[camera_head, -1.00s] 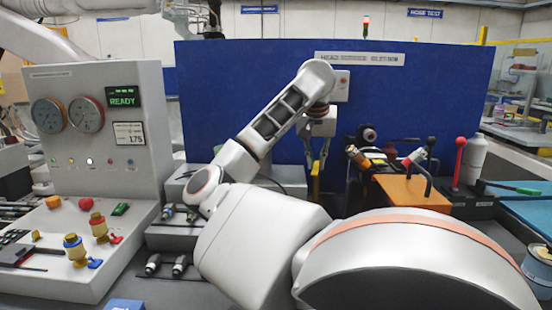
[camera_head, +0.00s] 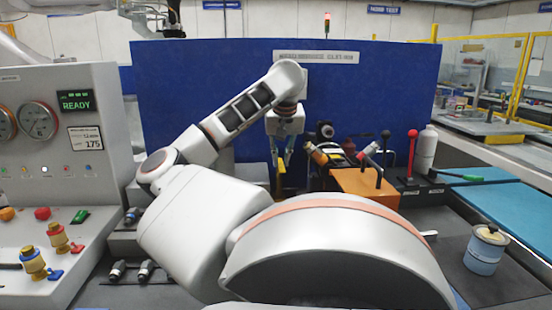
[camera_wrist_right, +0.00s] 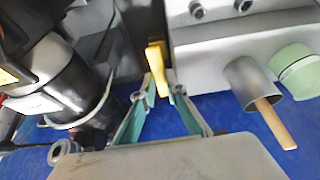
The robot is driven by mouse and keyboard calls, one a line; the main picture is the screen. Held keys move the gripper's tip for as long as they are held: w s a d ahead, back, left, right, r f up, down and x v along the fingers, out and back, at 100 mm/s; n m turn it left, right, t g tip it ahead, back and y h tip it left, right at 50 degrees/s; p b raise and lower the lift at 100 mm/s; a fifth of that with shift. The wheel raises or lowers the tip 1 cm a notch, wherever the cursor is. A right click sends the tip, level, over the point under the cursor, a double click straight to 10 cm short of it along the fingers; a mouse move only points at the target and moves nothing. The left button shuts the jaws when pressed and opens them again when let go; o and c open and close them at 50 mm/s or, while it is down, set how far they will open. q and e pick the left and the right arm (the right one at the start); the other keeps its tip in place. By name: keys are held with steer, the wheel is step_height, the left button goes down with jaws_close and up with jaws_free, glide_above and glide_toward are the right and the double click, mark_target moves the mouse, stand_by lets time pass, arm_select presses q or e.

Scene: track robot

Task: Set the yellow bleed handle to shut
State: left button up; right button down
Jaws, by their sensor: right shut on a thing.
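The yellow bleed handle (camera_wrist_right: 155,57) shows in the wrist view as a short yellow bar, its near end between the teal fingertips of my right gripper (camera_wrist_right: 163,88). The right gripper is shut on it. In the head view my right gripper (camera_head: 281,160) points down in front of the blue panel, and a small yellow strip of the handle (camera_head: 281,182) shows at its fingertips. My large pale arm link hides what lies below. My left gripper is in neither view.
A grey gauge console (camera_head: 60,150) stands at the left, with a READY display (camera_head: 75,100) and yellow valves. An orange block (camera_head: 365,184) with a dark lever and a red-knobbed lever (camera_head: 412,150) stand right of my gripper. A blue tin (camera_head: 484,252) stands at the right.

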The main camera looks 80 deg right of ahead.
steer(key=c, duration=2)
jaws_free()
steer(key=v, duration=1.2)
